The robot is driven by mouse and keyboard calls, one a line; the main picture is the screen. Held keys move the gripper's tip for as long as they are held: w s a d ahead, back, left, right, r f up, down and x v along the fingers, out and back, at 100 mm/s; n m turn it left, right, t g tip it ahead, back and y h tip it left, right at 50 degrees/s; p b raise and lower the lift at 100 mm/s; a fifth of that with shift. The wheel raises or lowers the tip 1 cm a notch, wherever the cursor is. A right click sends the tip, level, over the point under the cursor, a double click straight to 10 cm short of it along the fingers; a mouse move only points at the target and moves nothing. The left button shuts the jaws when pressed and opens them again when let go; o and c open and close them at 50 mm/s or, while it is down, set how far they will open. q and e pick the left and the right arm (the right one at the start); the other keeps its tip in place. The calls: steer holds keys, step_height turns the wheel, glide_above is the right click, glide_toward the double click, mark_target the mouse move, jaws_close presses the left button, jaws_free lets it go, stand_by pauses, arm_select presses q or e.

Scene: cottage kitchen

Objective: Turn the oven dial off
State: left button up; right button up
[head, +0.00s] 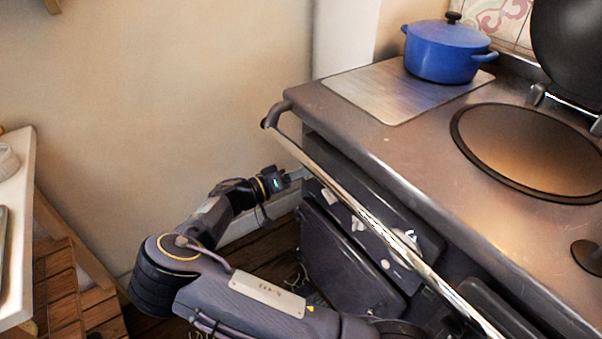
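The dark range cooker has a front panel (375,222) below its chrome rail. Small pale fittings show on this panel: one at the left (329,196), one in the middle (358,223), and a larger round silver-white one (409,241) partly behind the rail. I cannot tell which is the oven dial or how it is set. My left gripper (298,174) is at the left end of the panel, close to the cooker's front corner and left of the first pale fitting. Its fingertips are small and partly hidden, so their opening and any contact are unclear. My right gripper is out of view.
The chrome rail (345,203) runs along the cooker's front, above the panel. A blue pot (440,55) stands on a metal plate on top. A round hotplate (525,150) lies under a raised lid (570,50). A white-topped table (17,230) is at the left.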

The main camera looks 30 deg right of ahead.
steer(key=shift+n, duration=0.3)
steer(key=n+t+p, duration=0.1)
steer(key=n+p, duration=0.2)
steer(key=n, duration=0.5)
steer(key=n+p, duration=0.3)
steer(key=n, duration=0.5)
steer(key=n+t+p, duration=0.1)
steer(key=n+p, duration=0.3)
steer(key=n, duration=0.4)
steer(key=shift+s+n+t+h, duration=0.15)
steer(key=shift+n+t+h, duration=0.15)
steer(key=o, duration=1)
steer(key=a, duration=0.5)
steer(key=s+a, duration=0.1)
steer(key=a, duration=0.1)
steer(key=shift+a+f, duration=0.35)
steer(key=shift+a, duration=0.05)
